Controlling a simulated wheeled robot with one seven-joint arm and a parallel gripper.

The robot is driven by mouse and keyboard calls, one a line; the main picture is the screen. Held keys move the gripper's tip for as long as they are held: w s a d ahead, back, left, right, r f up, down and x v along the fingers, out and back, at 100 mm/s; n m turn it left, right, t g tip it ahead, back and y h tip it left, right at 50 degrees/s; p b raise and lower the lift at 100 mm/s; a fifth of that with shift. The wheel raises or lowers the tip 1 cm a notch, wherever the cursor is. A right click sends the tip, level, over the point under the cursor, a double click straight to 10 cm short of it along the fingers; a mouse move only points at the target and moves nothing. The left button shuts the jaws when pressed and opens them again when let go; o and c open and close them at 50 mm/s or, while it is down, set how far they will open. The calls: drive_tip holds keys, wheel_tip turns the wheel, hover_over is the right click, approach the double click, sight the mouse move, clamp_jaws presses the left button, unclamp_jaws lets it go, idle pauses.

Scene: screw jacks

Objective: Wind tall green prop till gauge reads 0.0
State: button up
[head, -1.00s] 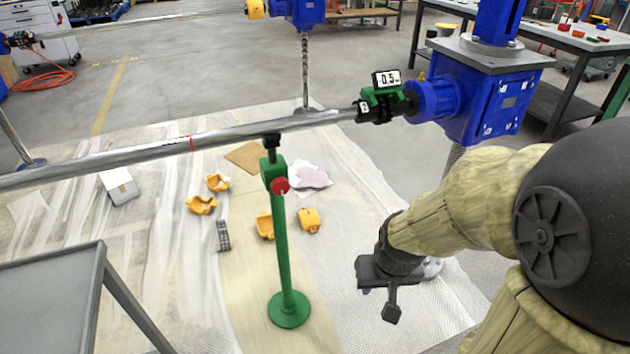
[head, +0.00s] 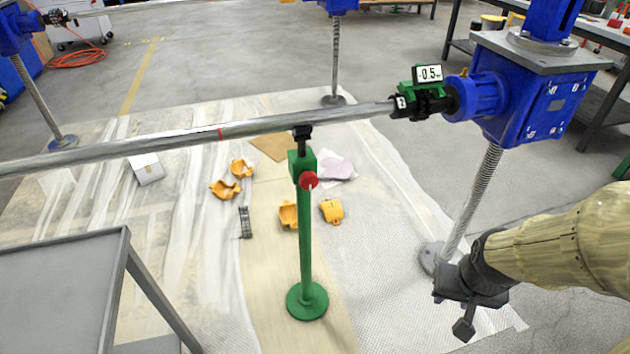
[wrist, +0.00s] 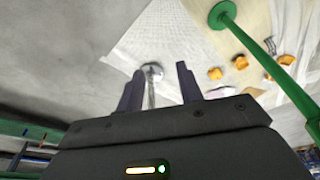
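The tall green prop (head: 305,240) stands upright on its round base in the middle of the head view. Its dark top meets the underside of the steel shaft, and a red knob (head: 308,180) sits on its near side. The gauge (head: 429,73) on the shaft's right end reads -0.5. My gripper (head: 467,310) is at the lower right, well to the right of the prop and apart from it. In the wrist view its two fingers (wrist: 160,88) are spread with nothing between them, and the prop (wrist: 265,60) shows at the upper right.
The long shaft (head: 260,128) crosses the view above the floor. A blue screw jack (head: 535,95) with a threaded spindle stands at the right, close behind my gripper. A grey table (head: 60,285) is at lower left. Orange parts (head: 288,214) lie on the sheeting behind the prop.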

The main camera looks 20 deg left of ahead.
drive_tip(key=o, duration=0.6)
drive_tip(key=shift+w, duration=0.15)
drive_tip(key=w+a+f+n+t+y+p, duration=0.1)
drive_tip(key=w+a+f+n+y+p, duration=0.3)
drive_tip(key=a, duration=0.4)
drive_tip(key=w+a+f+n+t+y+p, duration=0.1)
drive_tip(key=w+a+f+n+y+p, duration=0.1)
drive_tip(key=a+f+n+p, duration=0.45)
drive_tip(key=a+r+t+y+p, duration=0.1)
drive_tip(key=a+r+t+y, duration=0.2)
drive_tip(key=a, duration=0.5)
drive_tip(key=r+m+t+p, duration=0.2)
drive_tip(key=r, duration=0.1)
drive_tip(key=a+r+m+t+p, duration=0.1)
drive_tip(key=r+m+t+p, duration=0.1)
drive_tip(key=r+t, duration=0.1)
drive_tip(key=s+a+r+m+t+p, duration=0.1)
drive_tip(key=r+m+t+p, duration=0.1)
drive_tip(key=r, duration=0.3)
drive_tip(key=shift+s+m+t, duration=0.1)
drive_tip(key=shift+m+t, duration=0.25)
drive_tip(key=shift+t, duration=0.05)
drive_tip(key=shift+f+y, duration=0.15)
drive_tip(key=shift+y, duration=0.15)
